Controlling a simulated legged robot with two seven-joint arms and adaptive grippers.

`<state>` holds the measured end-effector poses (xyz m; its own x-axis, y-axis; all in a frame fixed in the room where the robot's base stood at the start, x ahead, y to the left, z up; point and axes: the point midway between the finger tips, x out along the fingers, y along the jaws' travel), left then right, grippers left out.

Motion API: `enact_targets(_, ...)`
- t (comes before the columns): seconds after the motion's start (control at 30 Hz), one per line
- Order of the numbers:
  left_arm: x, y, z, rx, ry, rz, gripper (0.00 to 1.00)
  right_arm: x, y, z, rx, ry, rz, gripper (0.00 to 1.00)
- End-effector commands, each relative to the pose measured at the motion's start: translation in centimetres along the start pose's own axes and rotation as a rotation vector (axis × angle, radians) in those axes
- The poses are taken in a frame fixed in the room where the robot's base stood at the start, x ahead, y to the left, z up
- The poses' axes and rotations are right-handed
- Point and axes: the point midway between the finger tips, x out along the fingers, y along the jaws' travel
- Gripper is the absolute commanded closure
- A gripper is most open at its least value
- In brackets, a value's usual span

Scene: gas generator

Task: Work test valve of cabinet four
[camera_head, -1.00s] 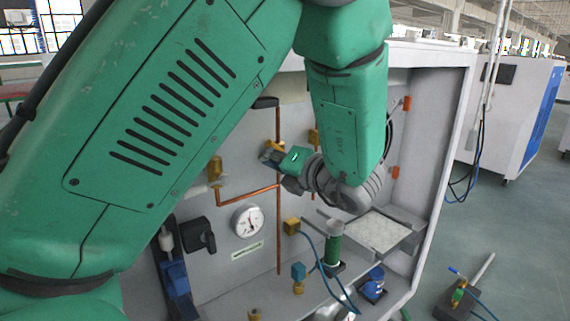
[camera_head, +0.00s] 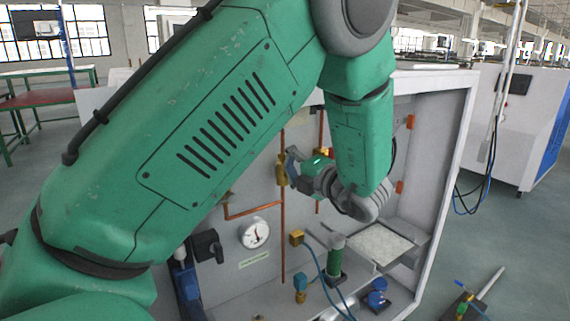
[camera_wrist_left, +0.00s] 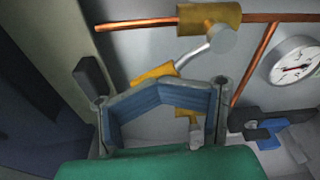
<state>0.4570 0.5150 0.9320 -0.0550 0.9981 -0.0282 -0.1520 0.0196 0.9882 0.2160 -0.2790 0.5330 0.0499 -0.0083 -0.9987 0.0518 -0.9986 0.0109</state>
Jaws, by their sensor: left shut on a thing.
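The open cabinet (camera_head: 445,150) holds copper pipes with brass valves. My left gripper (camera_head: 292,163) is at a brass valve (camera_head: 282,170) on a vertical copper pipe. In the left wrist view, its blue finger pads (camera_wrist_left: 157,92) come together at the yellow part of a valve handle (camera_wrist_left: 155,73). A silver lever runs from that part to a round grey end beside a brass valve body (camera_wrist_left: 208,16). The gripper is shut on this handle; the pads hide part of the grip. The right gripper is not in view.
A pressure gauge (camera_head: 254,232) and a black knob (camera_head: 207,245) are on the back panel. A green cylinder (camera_head: 335,256), hoses and a blue fitting (camera_head: 377,297) stand low in the cabinet. A tool-like fitting (camera_head: 468,300) lies on the floor at right.

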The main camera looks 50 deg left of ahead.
Motion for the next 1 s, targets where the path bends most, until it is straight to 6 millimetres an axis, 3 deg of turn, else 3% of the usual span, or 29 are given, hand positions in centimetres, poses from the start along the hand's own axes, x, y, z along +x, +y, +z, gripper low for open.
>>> enact_targets(1.0, 0.33, 0.29, -0.12, -0.007, 0.003, 0.005, 1.00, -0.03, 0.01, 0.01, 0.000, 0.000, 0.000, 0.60)
